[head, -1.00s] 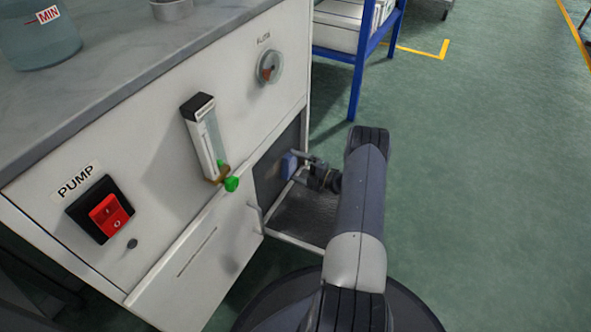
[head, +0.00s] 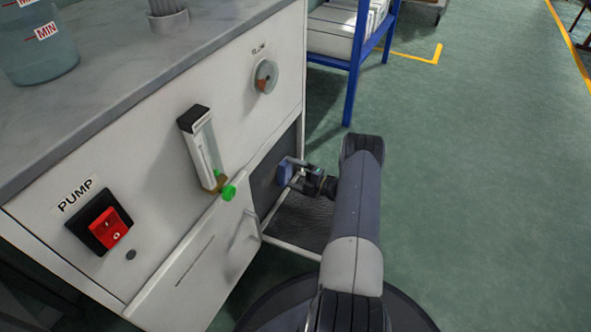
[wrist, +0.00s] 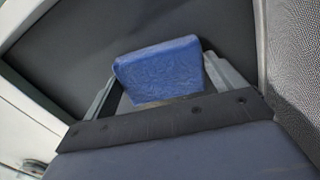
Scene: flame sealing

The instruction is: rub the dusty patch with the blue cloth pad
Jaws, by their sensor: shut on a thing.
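The blue cloth pad (head: 284,171) is at the mouth of the open compartment in the white cabinet, on the side away from the pump switch. My gripper (head: 297,174) is shut on it. In the wrist view the pad (wrist: 160,70) sits between the two grey fingers (wrist: 162,88), in front of a dark panel (wrist: 60,65). I cannot tell whether the pad touches that panel. I cannot make out the dusty patch in either view.
The open door (head: 205,265) stands left of the compartment, with a dark mesh floor (head: 303,222) below the gripper. A flowmeter with a green knob (head: 229,192) and a red pump switch (head: 108,228) are on the front. A blue rack (head: 354,75) stands behind.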

